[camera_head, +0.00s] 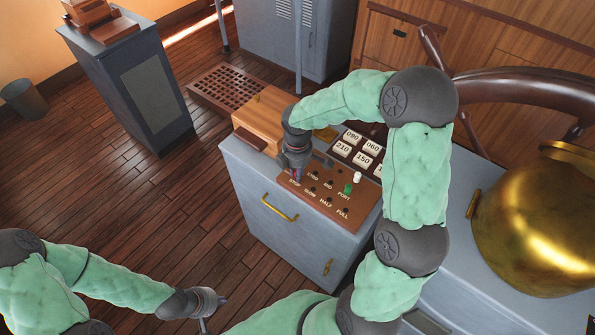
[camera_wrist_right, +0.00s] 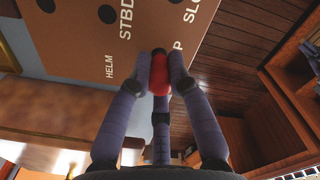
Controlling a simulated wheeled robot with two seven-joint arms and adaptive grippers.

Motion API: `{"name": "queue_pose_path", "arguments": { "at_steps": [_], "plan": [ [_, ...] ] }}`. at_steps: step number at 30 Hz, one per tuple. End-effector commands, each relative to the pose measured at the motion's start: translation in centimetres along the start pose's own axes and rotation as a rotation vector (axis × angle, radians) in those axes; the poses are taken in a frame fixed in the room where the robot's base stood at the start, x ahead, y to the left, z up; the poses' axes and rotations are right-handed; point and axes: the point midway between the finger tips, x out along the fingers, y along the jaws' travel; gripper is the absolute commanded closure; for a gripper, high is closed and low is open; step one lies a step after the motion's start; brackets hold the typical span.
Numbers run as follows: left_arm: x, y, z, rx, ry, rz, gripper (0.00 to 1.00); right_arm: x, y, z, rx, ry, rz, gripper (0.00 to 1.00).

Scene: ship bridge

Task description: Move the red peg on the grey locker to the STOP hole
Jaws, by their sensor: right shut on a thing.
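My right gripper (camera_head: 297,174) is over the STOP corner of the brown peg board (camera_head: 322,212) on the grey locker (camera_head: 262,190). Its fingers (camera_wrist_right: 160,62) are shut on the red peg (camera_wrist_right: 160,77) in the right wrist view. Gripper and peg cover most of the STOP label, and I cannot tell whether the peg's tip is in the hole. A green peg (camera_head: 348,188) stands at the PORT position and a white peg (camera_head: 357,177) stands behind it. My left gripper (camera_head: 204,322) hangs low at the bottom, away from the locker; its fingers are too small to read.
A wooden box (camera_head: 264,112) and a rack of number tiles (camera_head: 361,147) stand beside the board. A brass dome (camera_head: 535,235) and a ship's wheel (camera_head: 520,84) are at the right.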

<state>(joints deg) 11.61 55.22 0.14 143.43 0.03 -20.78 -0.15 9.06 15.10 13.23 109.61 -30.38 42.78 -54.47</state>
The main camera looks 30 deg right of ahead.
Motion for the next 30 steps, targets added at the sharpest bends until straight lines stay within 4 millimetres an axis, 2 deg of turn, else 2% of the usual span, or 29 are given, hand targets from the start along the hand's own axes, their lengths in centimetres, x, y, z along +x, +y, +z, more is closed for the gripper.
{"name": "queue_pose_path", "arguments": {
  "at_steps": [22, 23, 25, 30],
  "plan": [
    [0.15, -0.05, -0.01, 0.0, 0.0, 0.0, 1.0, 0.58, -0.01, 0.0, 0.0, 0.0, 0.0, 0.96],
    [0.15, -0.05, -0.01, 0.0, 0.0, 0.0, 1.0, 0.58, -0.01, 0.0, 0.0, 0.0, 0.0, 0.75],
    [0.15, -0.05, -0.01, 0.0, 0.0, 0.0, 1.0, 0.58, -0.01, 0.0, 0.0, 0.0, 0.0, 0.55],
    [0.15, -0.05, -0.01, 0.0, 0.0, 0.0, 1.0, 0.58, -0.01, -0.01, 0.0, 0.0, 0.0, 0.53]
  ]
}}
